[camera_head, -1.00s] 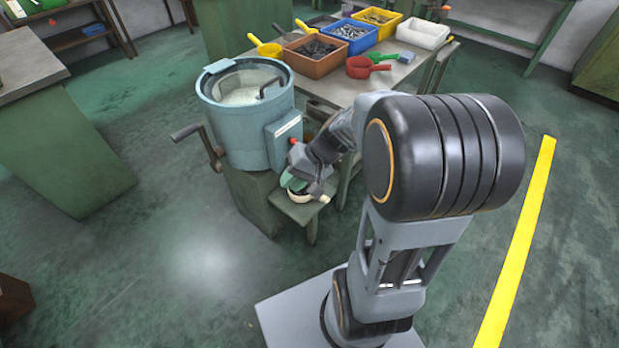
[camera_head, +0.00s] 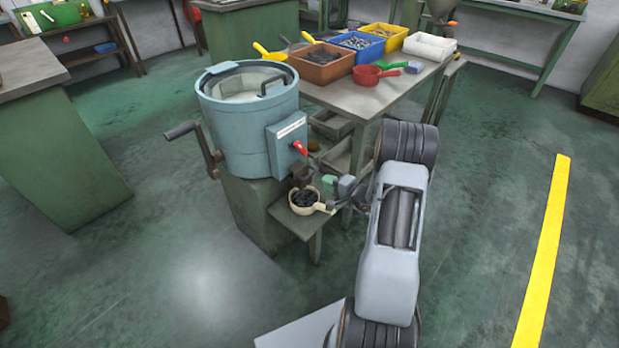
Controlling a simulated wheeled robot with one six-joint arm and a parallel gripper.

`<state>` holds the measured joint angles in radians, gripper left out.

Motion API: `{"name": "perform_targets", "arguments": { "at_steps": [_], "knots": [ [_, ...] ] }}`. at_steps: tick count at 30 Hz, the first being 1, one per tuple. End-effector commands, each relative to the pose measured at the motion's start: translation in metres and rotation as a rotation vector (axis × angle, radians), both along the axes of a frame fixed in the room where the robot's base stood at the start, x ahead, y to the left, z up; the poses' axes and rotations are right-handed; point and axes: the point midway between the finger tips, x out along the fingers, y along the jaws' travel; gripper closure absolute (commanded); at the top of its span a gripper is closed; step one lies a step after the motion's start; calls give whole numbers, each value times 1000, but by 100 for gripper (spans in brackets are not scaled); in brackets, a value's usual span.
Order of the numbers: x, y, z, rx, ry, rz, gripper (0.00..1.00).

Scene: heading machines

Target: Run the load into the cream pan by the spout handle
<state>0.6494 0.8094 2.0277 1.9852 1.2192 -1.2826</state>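The blue-grey drum machine (camera_head: 225,125) stands on a green base, with a white label and a red spout handle (camera_head: 299,149) on its right side. The handle slants down to the right. A dark spout (camera_head: 302,176) hangs below it. The cream pan (camera_head: 294,208) sits under the spout on a small green stand, its handle pointing right. Dark pieces lie in the pan. My gripper (camera_head: 337,184) is just right of the spout and pan, apart from the red handle. It is small in view, so its opening is unclear; I see nothing held.
A crank (camera_head: 183,130) sticks out from the drum's left side. The floor to the left is clear.

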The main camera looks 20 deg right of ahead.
Motion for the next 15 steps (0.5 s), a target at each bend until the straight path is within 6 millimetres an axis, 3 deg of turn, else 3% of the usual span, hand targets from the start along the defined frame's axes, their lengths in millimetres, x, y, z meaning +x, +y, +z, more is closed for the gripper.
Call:
{"name": "perform_targets", "arguments": {
  "at_steps": [6,15],
  "knots": [
    [37,18,-11,1,0,4,78],
    [71,33,-18,0,1,3,78]
  ]
}}
